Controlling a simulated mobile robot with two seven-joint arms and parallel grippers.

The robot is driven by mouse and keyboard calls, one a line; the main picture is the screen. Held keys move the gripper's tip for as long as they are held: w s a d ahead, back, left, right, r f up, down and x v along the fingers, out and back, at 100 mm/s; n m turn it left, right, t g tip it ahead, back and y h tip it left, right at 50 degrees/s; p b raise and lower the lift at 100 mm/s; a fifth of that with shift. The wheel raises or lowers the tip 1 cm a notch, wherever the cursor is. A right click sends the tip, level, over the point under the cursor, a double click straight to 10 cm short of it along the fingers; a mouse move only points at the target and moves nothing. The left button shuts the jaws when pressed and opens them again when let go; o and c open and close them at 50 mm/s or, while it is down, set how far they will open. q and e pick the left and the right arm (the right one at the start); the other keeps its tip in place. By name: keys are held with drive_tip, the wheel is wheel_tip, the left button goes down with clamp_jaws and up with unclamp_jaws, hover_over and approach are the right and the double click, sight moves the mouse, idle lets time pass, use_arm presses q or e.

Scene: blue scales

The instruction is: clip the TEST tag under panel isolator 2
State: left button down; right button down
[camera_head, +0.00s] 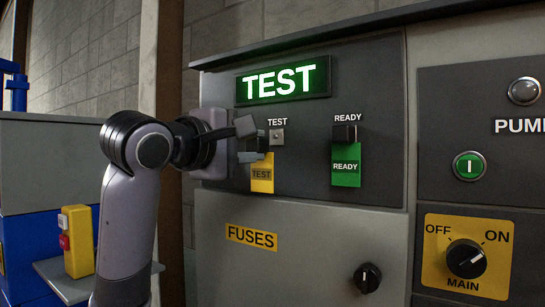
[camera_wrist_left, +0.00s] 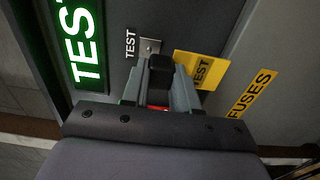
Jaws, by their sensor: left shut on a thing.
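My left gripper (camera_head: 250,143) is shut on the black block (camera_wrist_left: 160,72) at the top of the yellow TEST tag (camera_head: 262,174). The tag hangs below the fingers in front of the grey panel (camera_head: 300,185); it also shows in the left wrist view (camera_wrist_left: 199,71). A small silver plate (camera_head: 277,137) under the TEST label is bare, just right of the block. Whether the block touches the panel I cannot tell. A green READY tag (camera_head: 345,167) hangs from a black block (camera_head: 344,133) under the READY label. No isolator number is readable. My right gripper is out of view.
A lit green TEST sign (camera_head: 283,81) is above. A yellow FUSES label (camera_head: 251,236) is below. A green button (camera_head: 469,166) and the MAIN knob (camera_head: 465,259) are at right. A yellow box with a red button (camera_head: 76,241) stands at left.

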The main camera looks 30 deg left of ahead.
use_arm(q)
drive_tip(key=shift+s+a, duration=0.1)
drive_tip(key=shift+s, duration=0.7)
